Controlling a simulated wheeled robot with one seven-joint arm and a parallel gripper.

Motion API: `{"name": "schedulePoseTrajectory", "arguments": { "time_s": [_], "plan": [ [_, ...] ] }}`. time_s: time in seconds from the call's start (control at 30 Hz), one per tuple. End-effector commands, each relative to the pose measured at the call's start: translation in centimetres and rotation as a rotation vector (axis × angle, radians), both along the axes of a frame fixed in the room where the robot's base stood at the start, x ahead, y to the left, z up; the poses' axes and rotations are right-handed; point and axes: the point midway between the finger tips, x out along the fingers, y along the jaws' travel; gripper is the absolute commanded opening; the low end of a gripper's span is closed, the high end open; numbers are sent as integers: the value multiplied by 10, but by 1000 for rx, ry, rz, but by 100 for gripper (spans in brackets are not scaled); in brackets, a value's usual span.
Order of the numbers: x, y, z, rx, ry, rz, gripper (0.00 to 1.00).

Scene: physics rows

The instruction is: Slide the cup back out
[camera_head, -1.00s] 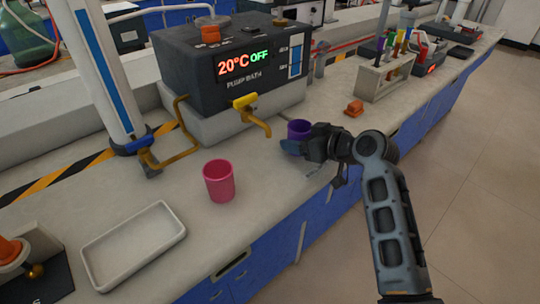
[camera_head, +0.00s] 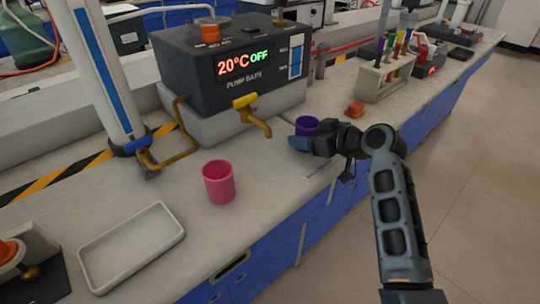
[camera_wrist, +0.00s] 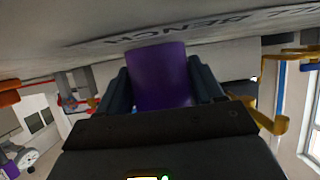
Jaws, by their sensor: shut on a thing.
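A purple cup (camera_head: 306,126) stands on the bench to the right of the yellow spout (camera_head: 252,113) of the pump bath (camera_head: 228,68). My gripper (camera_head: 301,143) reaches it from the front right and is shut on it. In the wrist view the purple cup (camera_wrist: 160,78) sits between the two dark fingers (camera_wrist: 160,88), one on each side. The cup looks upright. Its lower part is hidden by my gripper in the head view. The pump bath's display reads 20°C OFF.
A pink cup (camera_head: 218,181) stands left of my gripper, near the bench's front. A white tray (camera_head: 177,236) lies farther left. An orange object (camera_head: 354,110) and a tube rack (camera_head: 383,78) stand to the right. Bench surface between the pink cup and my gripper is clear.

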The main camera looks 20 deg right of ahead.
Motion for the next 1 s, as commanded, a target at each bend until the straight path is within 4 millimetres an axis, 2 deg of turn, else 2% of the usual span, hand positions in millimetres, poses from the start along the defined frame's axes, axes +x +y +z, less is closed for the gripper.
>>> {"name": "schedulePoseTrajectory", "arguments": {
  "time_s": [0.03, 0.07, 0.3, 0.57, 1.0],
  "plan": [
    [0, 0, 0, 0, 1, 0, 52],
    [0, 0, 0, 0, 1, 0, 68],
    [0, 0, 0, 0, 0, 0, 89],
    [-1, 0, 1, 0, 0, 0, 89],
    [-25, -8, 13, 0, 1, 0, 89]
  ]
}}
